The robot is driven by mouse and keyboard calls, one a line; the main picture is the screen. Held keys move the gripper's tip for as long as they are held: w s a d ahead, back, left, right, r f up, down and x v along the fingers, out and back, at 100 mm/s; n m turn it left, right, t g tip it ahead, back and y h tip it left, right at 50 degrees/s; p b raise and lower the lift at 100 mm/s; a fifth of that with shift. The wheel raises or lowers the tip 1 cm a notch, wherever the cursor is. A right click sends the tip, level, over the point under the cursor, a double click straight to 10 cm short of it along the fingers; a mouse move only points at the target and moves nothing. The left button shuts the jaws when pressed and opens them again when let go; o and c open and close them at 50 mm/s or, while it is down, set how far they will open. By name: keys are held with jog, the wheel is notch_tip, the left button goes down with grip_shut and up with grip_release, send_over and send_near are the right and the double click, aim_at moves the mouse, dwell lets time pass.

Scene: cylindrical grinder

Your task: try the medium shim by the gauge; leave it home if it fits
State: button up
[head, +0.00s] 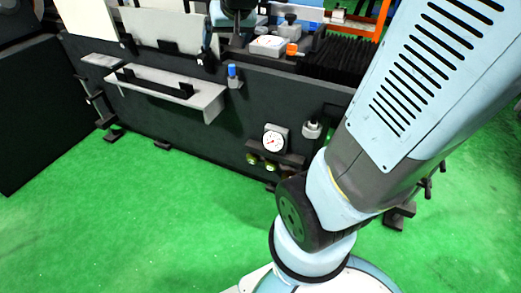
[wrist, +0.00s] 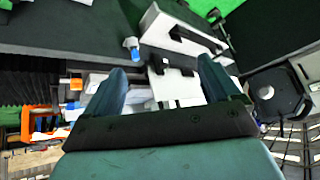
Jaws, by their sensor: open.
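My gripper (wrist: 163,78) is open in the wrist view, its two fingers wide apart. Between the fingers lie pale plates (wrist: 176,86) and a small dark clamp (wrist: 158,64) on the machine; nothing is visibly held. In the head view a round white dial gauge (head: 273,141) hangs low on the machine's dark front panel. A pale block (head: 267,45) with a dark knob and an orange end sits on the machine top. I cannot pick out the medium shim or its home with certainty in either view.
A grey shelf (head: 165,86) juts from the front panel and also shows in the wrist view (wrist: 185,36). A blue-capped post (head: 232,73) stands beside it. A knob-like fitting (head: 312,130) is right of the gauge. Green floor (head: 130,220) in front is clear.

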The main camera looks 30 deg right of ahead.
jog(key=w+d+f+m+t+h, duration=0.1)
jog(key=w+d+f+m, duration=0.1)
jog(key=w+f, duration=0.95)
jog(key=w+d+f+m+t+h, duration=0.1)
jog(key=w+f+m, duration=0.1)
jog(key=w+f, duration=0.9)
jog(key=w+d+f+m+h, duration=0.1)
jog(key=w+d+f+h, duration=0.15)
jog(key=f, duration=0.75)
jog(key=w+d+f+m+h, duration=0.1)
jog(key=w+d+f+m, duration=0.15)
jog(key=f, duration=0.65)
jog(key=m+h, duration=0.1)
jog(key=h, duration=0.3)
send_near(270, 165)
jog(key=w+a+r, duration=0.3)
jog(key=w+r, duration=0.5)
jog(key=s+d+f+g+h, duration=0.1)
jog(key=s+f+h, duration=0.1)
jog(key=s+f, duration=0.6)
jog(key=x, duration=1.4)
jog(key=shift+c, duration=0.3)
